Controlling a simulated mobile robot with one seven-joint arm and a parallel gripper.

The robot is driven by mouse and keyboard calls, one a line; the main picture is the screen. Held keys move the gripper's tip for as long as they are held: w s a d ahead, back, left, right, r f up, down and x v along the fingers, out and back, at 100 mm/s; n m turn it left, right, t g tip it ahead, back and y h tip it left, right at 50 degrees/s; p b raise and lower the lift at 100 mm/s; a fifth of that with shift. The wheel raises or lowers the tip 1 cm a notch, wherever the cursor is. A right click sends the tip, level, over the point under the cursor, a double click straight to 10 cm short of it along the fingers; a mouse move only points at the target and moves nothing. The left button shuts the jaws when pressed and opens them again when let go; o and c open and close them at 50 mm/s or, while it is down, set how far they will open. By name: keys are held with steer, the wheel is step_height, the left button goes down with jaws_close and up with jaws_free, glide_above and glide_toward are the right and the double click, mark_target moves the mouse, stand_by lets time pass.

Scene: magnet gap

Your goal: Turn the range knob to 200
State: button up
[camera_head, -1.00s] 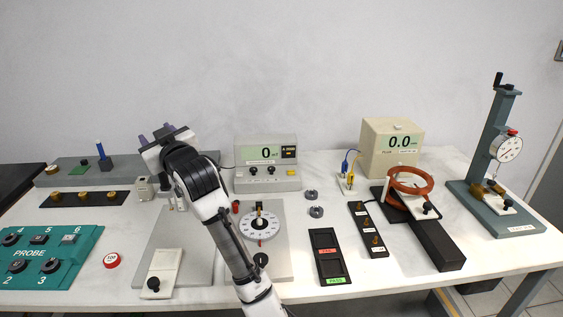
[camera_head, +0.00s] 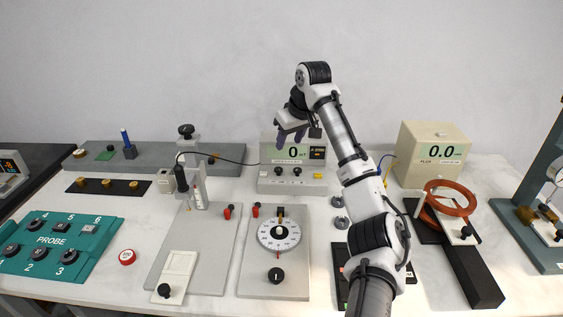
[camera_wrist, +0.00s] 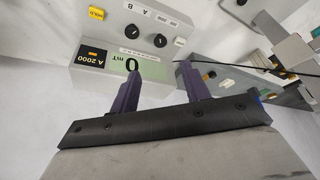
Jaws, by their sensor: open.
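The grey meter (camera_head: 293,188) stands at the back of the table and shows 0 mT. Its black readout (camera_wrist: 92,56) reads A 2000, upside down in the wrist view. My gripper (camera_head: 290,140) is open and empty, raised at the meter's display. In the wrist view its purple fingers (camera_wrist: 158,69) are spread, with the display beyond them and both knobs apart from them.
A probe stand (camera_head: 194,180) with a cable is left of the meter. A grey plate with a white dial (camera_head: 279,234) lies in front. The beige flux meter (camera_head: 431,150) and orange coil (camera_head: 450,197) are to the right. The teal probe panel (camera_head: 62,242) is at left.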

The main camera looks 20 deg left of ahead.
mark_target(278, 168)
steer(key=p+x, duration=0.2)
steer(key=x, duration=1)
steer(key=shift+a+f, duration=0.1)
steer(key=shift+f, duration=0.15)
steer(key=c, duration=1)
steer(key=shift+p, duration=0.35)
steer(key=m, duration=0.1)
steer(key=m+p, duration=0.1)
steer(key=m+t+h+p, duration=0.1)
steer(key=shift+s+a+r+m, duration=0.15)
steer(key=shift+a+r+m, duration=0.05)
steer(key=shift+a+m, duration=0.1)
steer(key=m+h+p, duration=0.1)
steer(key=m+p, duration=0.1)
steer(key=shift+m, duration=0.3)
steer(key=m+h+p, duration=0.1)
steer(key=m, duration=0.1)
steer(key=m+t+h+p, duration=0.1)
steer(key=m, duration=0.2)
steer(key=shift+a+f+m+p, duration=0.1)
steer(key=shift+a+m+p, duration=0.1)
steer(key=shift+m+p, duration=0.1)
